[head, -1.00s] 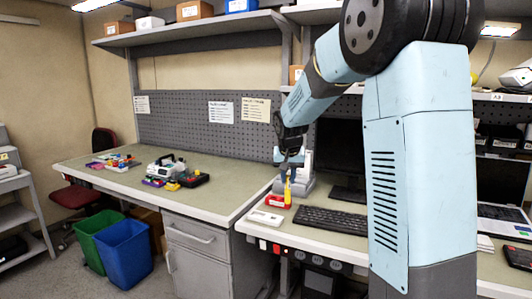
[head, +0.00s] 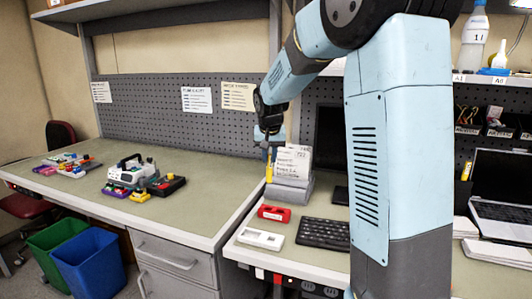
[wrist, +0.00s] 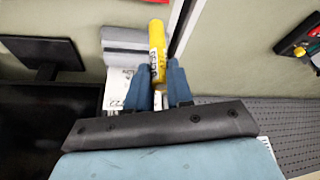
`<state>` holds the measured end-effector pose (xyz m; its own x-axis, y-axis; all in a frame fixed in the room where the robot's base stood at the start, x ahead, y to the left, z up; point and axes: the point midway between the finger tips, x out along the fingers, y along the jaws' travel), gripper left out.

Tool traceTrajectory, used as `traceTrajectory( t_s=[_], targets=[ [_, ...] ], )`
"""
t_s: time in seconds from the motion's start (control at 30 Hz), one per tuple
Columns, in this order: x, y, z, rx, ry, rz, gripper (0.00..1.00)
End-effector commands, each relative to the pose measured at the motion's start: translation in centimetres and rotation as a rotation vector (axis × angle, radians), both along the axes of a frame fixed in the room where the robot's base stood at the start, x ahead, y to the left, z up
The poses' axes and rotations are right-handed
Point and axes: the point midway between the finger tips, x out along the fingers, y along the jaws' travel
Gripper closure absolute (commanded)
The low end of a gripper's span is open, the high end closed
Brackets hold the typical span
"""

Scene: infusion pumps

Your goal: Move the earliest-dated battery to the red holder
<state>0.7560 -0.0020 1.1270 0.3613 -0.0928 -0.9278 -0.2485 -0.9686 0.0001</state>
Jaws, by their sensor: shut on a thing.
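My gripper (head: 267,138) is shut on a yellow battery (head: 269,171), which hangs upright below the fingers, above the desk. In the wrist view, the battery (wrist: 157,48) sticks out beyond the dark fingers (wrist: 162,85); its printed marks are too small to read. The red holder (head: 274,213) lies on the right desk, nearer the front than the battery and apart from it.
A grey stand with a white printed card (head: 293,165) is close beside the battery. A white holder (head: 261,239) and a black keyboard (head: 323,233) lie near the red holder.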

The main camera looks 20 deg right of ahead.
Motion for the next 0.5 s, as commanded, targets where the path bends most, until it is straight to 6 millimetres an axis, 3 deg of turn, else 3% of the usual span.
traceTrajectory(
  t_s=[0.5],
  targets=[
    [0.0, 0.2, -2.5, 0.000, 0.002, 0.002, 1.00]
  ],
)
